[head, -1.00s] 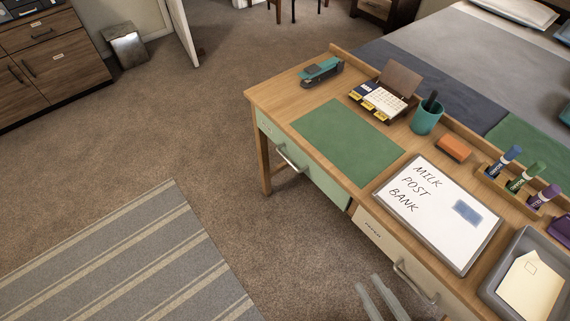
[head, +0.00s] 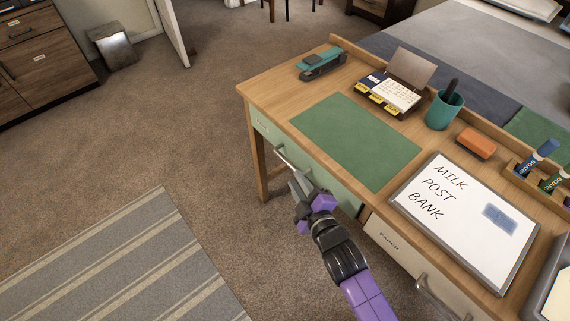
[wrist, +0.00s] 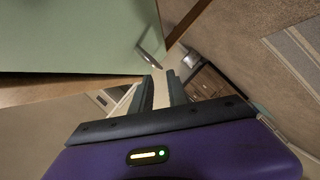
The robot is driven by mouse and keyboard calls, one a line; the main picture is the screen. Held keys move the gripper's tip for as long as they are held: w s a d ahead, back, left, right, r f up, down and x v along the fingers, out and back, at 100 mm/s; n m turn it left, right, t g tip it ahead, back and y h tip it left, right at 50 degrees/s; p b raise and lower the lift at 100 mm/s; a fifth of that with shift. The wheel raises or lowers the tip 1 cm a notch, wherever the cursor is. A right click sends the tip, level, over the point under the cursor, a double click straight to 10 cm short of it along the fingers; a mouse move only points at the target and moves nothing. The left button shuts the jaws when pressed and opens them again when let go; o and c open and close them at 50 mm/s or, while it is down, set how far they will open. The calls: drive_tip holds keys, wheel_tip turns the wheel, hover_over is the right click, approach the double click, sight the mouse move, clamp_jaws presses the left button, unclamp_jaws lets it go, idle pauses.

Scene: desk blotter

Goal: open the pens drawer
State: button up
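The green drawer front (head: 325,181) is at the left part of the desk and looks closed. Its small label (head: 262,126) is too small to read. Its grey bar handle (head: 292,160) also shows in the wrist view (wrist: 149,54), just beyond my fingertips. My gripper (head: 297,180) is in front of the green drawer, close to the near end of the handle. In the wrist view, its two fingers (wrist: 161,76) are apart with nothing clearly between them. I cannot tell whether a finger touches the handle.
A cream drawer (head: 395,250) with a PAPER label and its own handle (head: 440,298) is right of my arm. On the desktop (head: 275,95) are a green blotter (head: 355,140), a whiteboard (head: 465,215), a stapler (head: 322,63) and a pen cup (head: 444,110).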

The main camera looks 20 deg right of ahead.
sight(285, 159)
drive_tip(key=shift+r+x, duration=0.2)
drive_tip(key=shift+x, duration=0.8)
drive_tip(key=shift+b+x, duration=0.6)
drive_tip(key=shift+x, duration=3.25)
clamp_jaws()
drive_tip(key=shift+f, duration=0.1)
